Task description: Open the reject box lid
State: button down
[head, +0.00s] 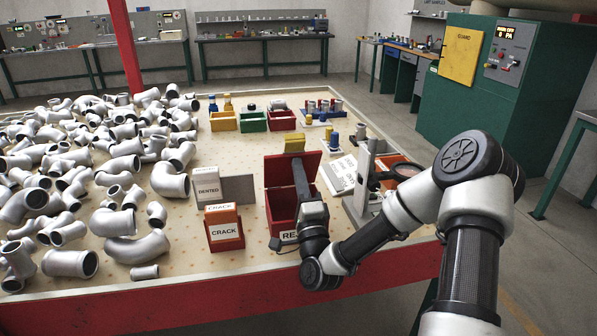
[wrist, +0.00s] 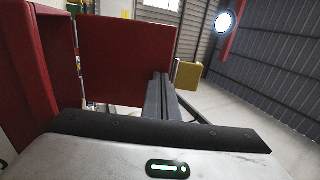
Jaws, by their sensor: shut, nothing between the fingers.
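The red reject box (head: 282,232) stands near the front edge of the table, its label partly hidden by my arm. Its red lid (head: 274,173) is raised and stands steeply up at the back of the box, leaving the top uncovered. The lid also fills the upper middle of the wrist view (wrist: 125,55), with a red box wall (wrist: 30,85) at the left. My gripper (head: 297,160) is shut and empty, its dark fingers reaching up past the front of the lid. I cannot tell whether they touch it. A yellow block (head: 294,143) shows at their far end.
The CRACK box (head: 225,243) and the DENTED box (head: 207,190) stand to the left. A stand (head: 362,190) with a round lens is close on the right. Many grey castings (head: 120,165) cover the table's left side. Small coloured bins (head: 253,122) are behind.

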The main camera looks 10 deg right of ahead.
aim_at(295, 154)
jog(key=w+r+g+p, duration=0.1)
jog(key=w+p, duration=0.1)
jog(key=w+r+g+p, duration=0.1)
jog(key=p, duration=0.2)
jog(key=shift+w+r+g+p, duration=0.2)
jog(key=shift+w+g+p, duration=0.15)
jog(key=shift+g, duration=0.05)
jog(key=shift+w+r, duration=0.1)
jog(key=shift+w, duration=0.15)
jog(key=shift+s, duration=0.1)
